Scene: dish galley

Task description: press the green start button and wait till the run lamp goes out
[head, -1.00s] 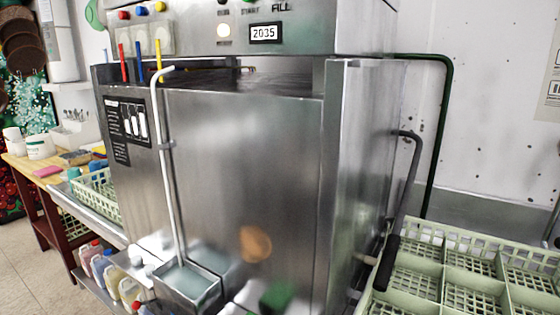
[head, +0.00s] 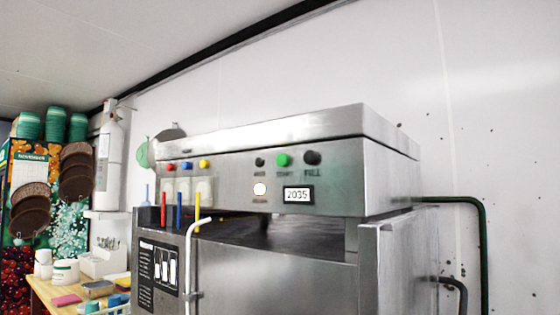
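The green start button (head: 283,160) is on the front panel of the steel dishwasher (head: 340,150), between two dark knobs. The knob on its right (head: 312,158) is labelled FILL. The run lamp (head: 260,189) below the left knob (head: 259,162) looks bright white; its label is too small to read for certain. Neither of my grippers shows in the head view.
Red, blue and yellow buttons (head: 204,164) sit at the panel's left. Coloured upright sticks (head: 179,212) and a white pipe (head: 190,255) stand before the machine. A wooden table (head: 50,292) with tubs is at left. A green hose (head: 484,250) runs down the right wall.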

